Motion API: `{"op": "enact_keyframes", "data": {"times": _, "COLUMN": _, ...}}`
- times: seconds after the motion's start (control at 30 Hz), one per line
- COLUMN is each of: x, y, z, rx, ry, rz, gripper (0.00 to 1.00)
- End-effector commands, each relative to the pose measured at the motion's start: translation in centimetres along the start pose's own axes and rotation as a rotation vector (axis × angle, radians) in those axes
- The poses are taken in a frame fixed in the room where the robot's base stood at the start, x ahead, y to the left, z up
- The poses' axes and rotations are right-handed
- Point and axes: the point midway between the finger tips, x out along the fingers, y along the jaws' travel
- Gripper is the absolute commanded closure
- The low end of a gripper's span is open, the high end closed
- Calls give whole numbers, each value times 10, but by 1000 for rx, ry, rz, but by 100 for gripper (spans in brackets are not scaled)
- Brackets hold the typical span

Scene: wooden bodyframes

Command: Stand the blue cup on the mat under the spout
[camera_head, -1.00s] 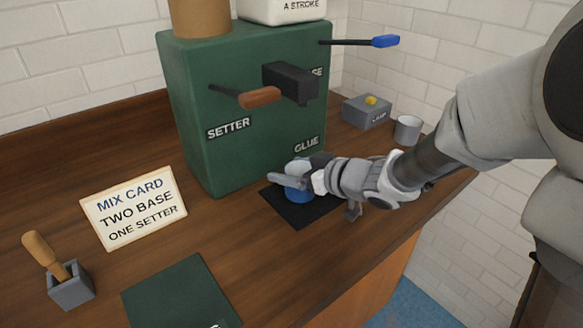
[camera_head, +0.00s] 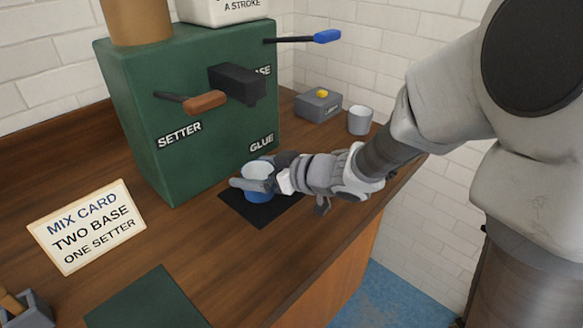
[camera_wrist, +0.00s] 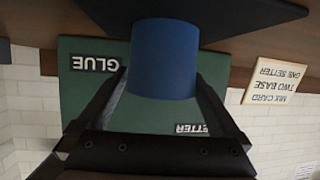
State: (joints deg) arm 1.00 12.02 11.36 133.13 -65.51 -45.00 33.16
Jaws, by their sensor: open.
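The blue cup (camera_head: 257,193) stands upright on the black mat (camera_head: 264,216), in front of the green machine (camera_head: 190,130). The black spout (camera_head: 237,85) juts from the machine's front, above the cup's level. My gripper (camera_head: 262,180) is at the cup, with one finger crossing its near side; the far finger is partly hidden. In the wrist view, which is upside down, the cup (camera_wrist: 165,60) sits between the open fingers (camera_wrist: 163,88), with its base on the mat (camera_wrist: 100,12).
A lever with an orange handle (camera_head: 205,103) and one with a blue handle (camera_head: 326,36) stick out from the machine. A grey cup (camera_head: 360,120) and a grey box with a yellow button (camera_head: 318,104) stand behind my arm.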

Motion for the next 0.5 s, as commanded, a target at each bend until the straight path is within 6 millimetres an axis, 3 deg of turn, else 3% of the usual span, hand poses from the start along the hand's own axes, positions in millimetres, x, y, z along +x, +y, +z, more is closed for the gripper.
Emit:
{"op": "enact_keyframes", "data": {"times": 0.3, "x": -81, "y": 1, "z": -6, "rx": 1, "ry": 1, "rz": 6, "gripper": 0}}
{"op": "enact_keyframes", "data": {"times": 0.5, "x": -124, "y": 1, "z": -4, "rx": 1, "ry": 2, "rz": 4, "gripper": 0}}
